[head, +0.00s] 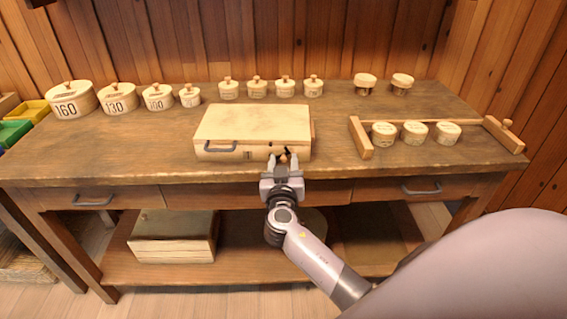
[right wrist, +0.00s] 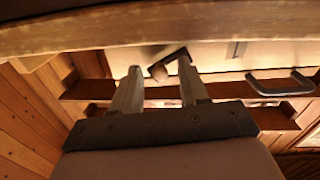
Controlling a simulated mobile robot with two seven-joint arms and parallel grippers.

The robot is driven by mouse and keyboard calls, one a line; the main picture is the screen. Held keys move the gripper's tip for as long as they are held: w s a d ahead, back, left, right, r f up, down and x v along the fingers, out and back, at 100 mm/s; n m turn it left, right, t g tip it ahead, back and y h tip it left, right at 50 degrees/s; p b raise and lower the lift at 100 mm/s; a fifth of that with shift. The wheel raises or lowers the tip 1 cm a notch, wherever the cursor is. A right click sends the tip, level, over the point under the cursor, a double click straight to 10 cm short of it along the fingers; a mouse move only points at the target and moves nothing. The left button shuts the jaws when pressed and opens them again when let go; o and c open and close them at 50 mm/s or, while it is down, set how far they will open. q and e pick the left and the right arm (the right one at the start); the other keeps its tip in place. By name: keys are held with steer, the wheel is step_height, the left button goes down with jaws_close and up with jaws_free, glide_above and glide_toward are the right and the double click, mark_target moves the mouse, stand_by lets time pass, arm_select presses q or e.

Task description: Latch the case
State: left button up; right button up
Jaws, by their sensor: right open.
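The case (head: 253,122) is a pale wooden box lying on the workbench, its lid down. A grey handle (head: 220,147) is on the left of its front; the handle also shows in the right wrist view (right wrist: 282,84). A dark latch lever (right wrist: 171,58) with a round brown knob (right wrist: 157,73) sits at the right of the front, tilted. My right gripper (head: 283,158) is open at the case's front, with its fingers on either side of the knob. In the right wrist view the knob shows between the fingertips; I cannot tell whether they touch it. My left gripper is out of view.
Several numbered round boxes (head: 117,98) and small knobbed lids (head: 257,88) line the back of the workbench (head: 150,150). A wooden rack (head: 361,138) with three round pots (head: 415,132) stands right of the case. Another box (head: 174,237) is on the shelf below.

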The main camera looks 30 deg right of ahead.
mark_target(276, 144)
jaws_close()
steer(key=shift+n, duration=0.3)
steer(key=shift+a+r+n+b, duration=0.1)
steer(key=shift+r+n+b, duration=0.25)
steer(key=shift+n, duration=0.85)
steer(key=n, duration=0.2)
steer(key=shift+w+a+r+n, duration=0.15)
steer(key=shift+r+n, duration=0.2)
steer(key=shift+n, duration=0.05)
steer(key=n, duration=0.3)
steer(key=shift+w+a+r, duration=0.2)
steer(key=shift+a+r, duration=0.1)
steer(key=shift+r, duration=0.1)
steer(key=shift+w+a+r+n+p, duration=0.1)
steer(key=shift+w+a+n+p, duration=0.1)
steer(key=shift+n, duration=0.7)
steer(key=shift+w+a+r+n+p, duration=0.1)
steer(key=shift+n+p, duration=0.05)
steer(key=shift+n, duration=0.75)
